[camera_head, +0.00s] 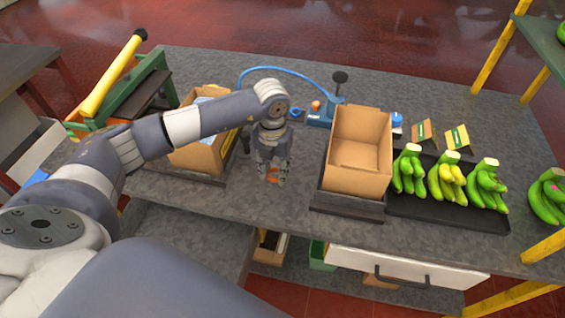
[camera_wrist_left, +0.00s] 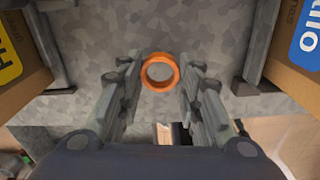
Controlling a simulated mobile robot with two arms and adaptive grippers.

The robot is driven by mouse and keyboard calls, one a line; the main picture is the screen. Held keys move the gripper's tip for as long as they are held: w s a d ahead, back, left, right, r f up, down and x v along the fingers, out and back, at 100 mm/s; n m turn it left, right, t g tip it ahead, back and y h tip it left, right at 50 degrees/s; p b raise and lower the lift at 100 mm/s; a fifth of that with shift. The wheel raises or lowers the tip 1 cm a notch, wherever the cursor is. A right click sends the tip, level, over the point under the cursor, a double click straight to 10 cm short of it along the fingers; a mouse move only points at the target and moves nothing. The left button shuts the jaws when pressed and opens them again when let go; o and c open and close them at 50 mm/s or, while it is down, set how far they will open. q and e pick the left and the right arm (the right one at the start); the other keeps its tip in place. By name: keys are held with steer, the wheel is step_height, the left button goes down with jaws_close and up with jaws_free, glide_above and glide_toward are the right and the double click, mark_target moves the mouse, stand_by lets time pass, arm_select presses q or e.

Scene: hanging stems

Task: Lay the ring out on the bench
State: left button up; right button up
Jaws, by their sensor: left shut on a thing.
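The ring is a small orange band. In the wrist view the ring (camera_wrist_left: 160,58) shows round and open, with the grey bench top seen through its hole. My left gripper (camera_wrist_left: 160,75) has a finger on each side of the ring and is shut on it. I cannot tell whether the ring touches the bench top. My right gripper is not in view.
An empty cardboard box (camera_head: 358,182) stands right of the gripper, another box (camera_head: 195,158) left. A black tray (camera_head: 450,212) holds green and yellow bananas. A blue device (camera_head: 320,115) with a cable sits behind. Bare bench lies between the boxes.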

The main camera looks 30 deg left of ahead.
arm_select(q)
steer(key=w, duration=0.2)
steer(key=shift+w+d+p, duration=0.25)
steer(key=shift+w+p, duration=0.05)
steer(key=shift+w, duration=0.1)
steer(key=shift+w+f, duration=0.2)
steer(key=shift+w, duration=0.35)
step_height(320, 180, down, 3)
steer(key=shift+r+p, duration=0.15)
steer(key=shift+p, duration=0.8)
steer(key=shift+f, duration=0.4)
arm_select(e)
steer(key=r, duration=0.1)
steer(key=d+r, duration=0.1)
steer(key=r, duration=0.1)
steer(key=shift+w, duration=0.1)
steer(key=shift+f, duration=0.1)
arm_select(q)
steer(key=shift+f, duration=0.2)
steer(key=o, duration=0.7)
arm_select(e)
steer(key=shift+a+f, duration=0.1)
